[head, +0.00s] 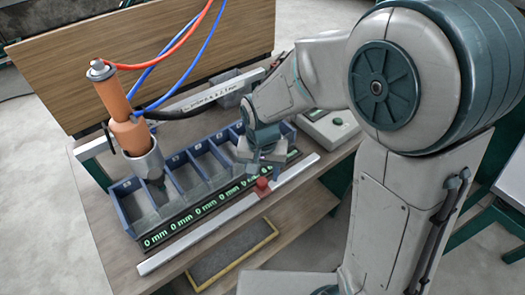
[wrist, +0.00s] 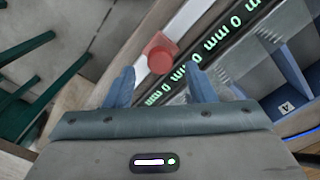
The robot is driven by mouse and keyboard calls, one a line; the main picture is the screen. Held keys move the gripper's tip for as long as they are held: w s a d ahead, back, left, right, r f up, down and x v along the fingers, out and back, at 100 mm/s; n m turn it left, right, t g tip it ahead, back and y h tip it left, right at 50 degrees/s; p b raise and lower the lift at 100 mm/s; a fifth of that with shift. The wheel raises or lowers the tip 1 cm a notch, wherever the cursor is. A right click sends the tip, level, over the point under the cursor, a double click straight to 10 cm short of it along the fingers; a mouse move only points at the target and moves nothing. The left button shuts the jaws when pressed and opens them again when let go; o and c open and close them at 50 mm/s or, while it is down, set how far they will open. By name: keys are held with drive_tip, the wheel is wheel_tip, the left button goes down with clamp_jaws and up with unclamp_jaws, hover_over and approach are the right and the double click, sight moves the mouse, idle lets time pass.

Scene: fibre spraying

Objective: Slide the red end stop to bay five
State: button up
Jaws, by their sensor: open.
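The red end stop (head: 262,186) sits on the pale straight rail (head: 205,230) along the bench's front edge, toward the rail's right half. In the wrist view the red end stop (wrist: 160,52) shows as a block with a round knob, on the rail (wrist: 190,16). My gripper (head: 266,168) is just above and behind the stop in the head view. In the wrist view my gripper (wrist: 160,72) is open, one blue finger on each side, with the stop in line with the gap at the fingertips. Contact cannot be told. The bay numbers are too small to read.
A row of blue bins (head: 186,178) stands behind a black strip of green "0 mm" readouts (head: 190,217). An orange spray tool (head: 127,120) with red and blue hoses stands at the left bin. A grey box (head: 328,124) is at the right. The rail's left stretch is clear.

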sight(263, 181)
wheel_tip(263, 181, up, 11)
drive_tip(key=shift+f+b, duration=0.15)
drive_tip(key=shift+b, duration=0.15)
idle(0.4)
drive_tip(key=s+d+t, duration=0.1)
drive_tip(key=s+d, duration=0.3)
drive_tip(key=d, duration=0.5)
drive_tip(key=s+d+r+n+t, duration=0.1)
drive_tip(key=s+d+t, duration=0.1)
drive_tip(key=s+d, duration=0.3)
drive_tip(key=d, duration=0.3)
drive_tip(key=shift+s+d+r, duration=0.15)
drive_tip(key=shift+s+d, duration=0.15)
drive_tip(key=shift+d, duration=0.1)
